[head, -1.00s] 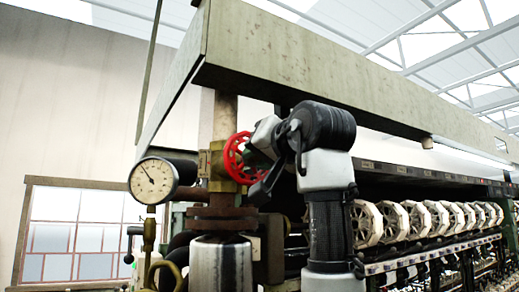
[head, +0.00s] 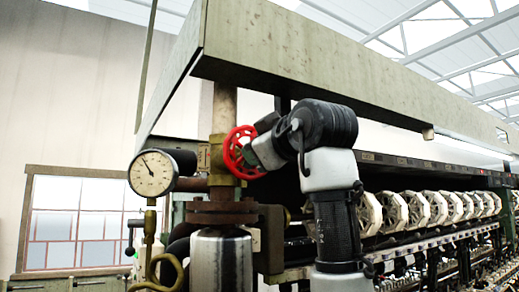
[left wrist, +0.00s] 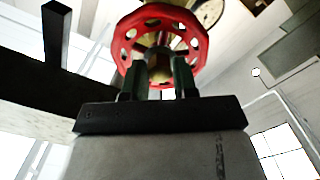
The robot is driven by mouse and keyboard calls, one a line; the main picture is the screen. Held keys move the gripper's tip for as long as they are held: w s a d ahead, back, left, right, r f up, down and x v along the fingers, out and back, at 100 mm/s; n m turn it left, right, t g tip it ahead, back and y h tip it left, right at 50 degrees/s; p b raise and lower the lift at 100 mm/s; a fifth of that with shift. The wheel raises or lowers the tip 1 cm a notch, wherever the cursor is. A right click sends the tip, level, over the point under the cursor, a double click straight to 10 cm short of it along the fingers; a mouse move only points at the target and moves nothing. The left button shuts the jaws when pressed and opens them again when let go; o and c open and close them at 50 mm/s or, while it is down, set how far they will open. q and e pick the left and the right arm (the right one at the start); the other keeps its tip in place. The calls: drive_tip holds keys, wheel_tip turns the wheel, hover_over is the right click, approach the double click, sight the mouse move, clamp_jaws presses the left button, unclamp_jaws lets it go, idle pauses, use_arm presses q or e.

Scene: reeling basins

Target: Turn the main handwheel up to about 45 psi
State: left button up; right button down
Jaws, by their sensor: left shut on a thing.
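The red handwheel (head: 232,152) stands on a brass valve body (head: 217,158) on the vertical pipe. My left gripper (head: 248,158) reaches it from the right. In the left wrist view the handwheel (left wrist: 127,34) faces me, and the two dark fingers of my left gripper (left wrist: 157,76) stand either side of its hub, shut on the wheel. The round white pressure gauge (head: 151,173) is left of the valve, its dark needle pointing to the upper left; its figures are too small to read. Part of the gauge (left wrist: 207,11) shows in the left wrist view. My right gripper is not in view.
A long pale-green beam (head: 300,55) runs above the wheel and my arm. A rusty flange (head: 222,212) and a metal cylinder (head: 220,262) stand below the valve. A row of reels (head: 415,208) extends to the right.

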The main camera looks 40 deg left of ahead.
use_arm(q)
drive_tip(key=o, duration=0.8)
drive_tip(key=v, duration=0.7)
drive_tip(key=shift+a, duration=0.1)
